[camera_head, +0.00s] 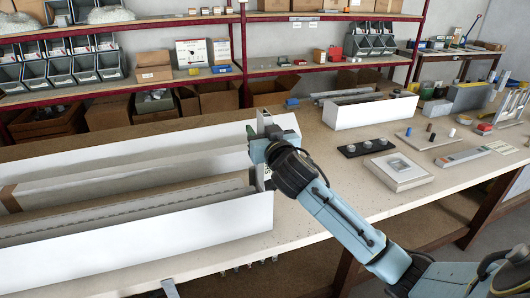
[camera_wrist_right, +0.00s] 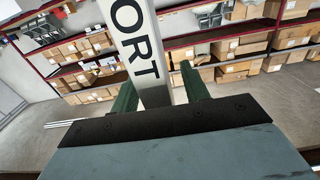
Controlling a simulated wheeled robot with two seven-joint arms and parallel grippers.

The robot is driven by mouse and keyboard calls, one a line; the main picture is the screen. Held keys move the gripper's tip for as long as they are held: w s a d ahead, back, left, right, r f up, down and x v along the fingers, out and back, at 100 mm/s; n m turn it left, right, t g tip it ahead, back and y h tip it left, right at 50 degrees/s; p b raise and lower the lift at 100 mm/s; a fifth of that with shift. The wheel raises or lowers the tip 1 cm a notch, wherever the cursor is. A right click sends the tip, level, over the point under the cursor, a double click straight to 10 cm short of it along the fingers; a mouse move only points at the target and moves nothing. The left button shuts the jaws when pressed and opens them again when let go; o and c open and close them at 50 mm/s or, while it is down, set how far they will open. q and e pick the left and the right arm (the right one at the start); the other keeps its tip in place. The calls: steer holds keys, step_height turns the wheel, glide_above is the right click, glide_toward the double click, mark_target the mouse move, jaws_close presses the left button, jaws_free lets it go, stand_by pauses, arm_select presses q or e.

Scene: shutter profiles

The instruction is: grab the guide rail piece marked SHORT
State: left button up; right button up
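A pale guide rail strip with the black letters "ORT" (camera_wrist_right: 138,45) runs between the fingers of my right gripper (camera_wrist_right: 158,82) in the right wrist view. The rest of its marking is outside that view. The green fingers stand apart, with a visible gap between the strip and the right-hand finger. In the head view my right gripper (camera_head: 262,138) is at the right end of a long white box (camera_head: 140,243), and it and my arm hide much of the strip. My left gripper does not show clearly in either view.
The long box holds long profiles and stands on the workbench (camera_head: 325,190). Loaded shelves (camera_head: 190,80) stand behind.

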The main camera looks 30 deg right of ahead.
jaws_close()
